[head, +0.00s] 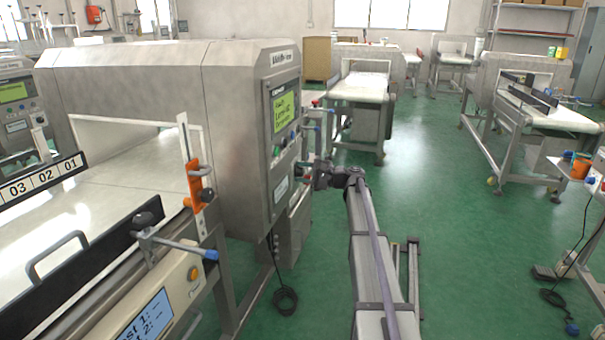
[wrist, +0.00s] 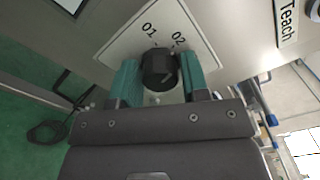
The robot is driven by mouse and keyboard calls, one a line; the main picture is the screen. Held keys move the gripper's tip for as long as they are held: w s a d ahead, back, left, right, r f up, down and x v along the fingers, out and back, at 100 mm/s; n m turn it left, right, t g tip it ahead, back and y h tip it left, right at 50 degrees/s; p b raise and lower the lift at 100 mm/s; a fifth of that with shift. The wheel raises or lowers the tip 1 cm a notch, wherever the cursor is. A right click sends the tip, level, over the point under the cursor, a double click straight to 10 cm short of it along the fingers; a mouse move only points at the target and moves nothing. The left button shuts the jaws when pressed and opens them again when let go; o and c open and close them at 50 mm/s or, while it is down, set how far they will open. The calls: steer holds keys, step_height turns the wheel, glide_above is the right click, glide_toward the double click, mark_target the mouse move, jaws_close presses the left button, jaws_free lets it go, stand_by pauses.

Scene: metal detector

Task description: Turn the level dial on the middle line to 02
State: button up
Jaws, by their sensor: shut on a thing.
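The black level dial (wrist: 158,68) sits on a pale label plate (wrist: 124,43) printed 01 and 02, in the wrist view. My gripper (wrist: 160,78) has its two teal fingers on either side of the dial and is shut on it. I cannot tell for sure which number the dial points to. In the head view my gripper (head: 318,178) is at the right side of the middle line's metal detector (head: 235,115), below its green screen (head: 284,112). The dial cannot be made out there.
A "Teach" label (wrist: 287,22) is at the upper right of the wrist view. A conveyor (head: 110,185) with a black guide rail (head: 80,265) runs through the detector. A cable coil (head: 286,300) lies on the floor. Open green floor (head: 430,150) is to the right.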

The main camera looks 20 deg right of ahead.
steer(key=shift+n, duration=0.4)
steer(key=o, duration=0.9)
steer(key=shift+o, duration=0.2)
steer(key=shift+s, duration=0.1)
steer(key=v, duration=1)
steer(key=shift+s+d, duration=0.2)
steer(key=shift+d, duration=0.15)
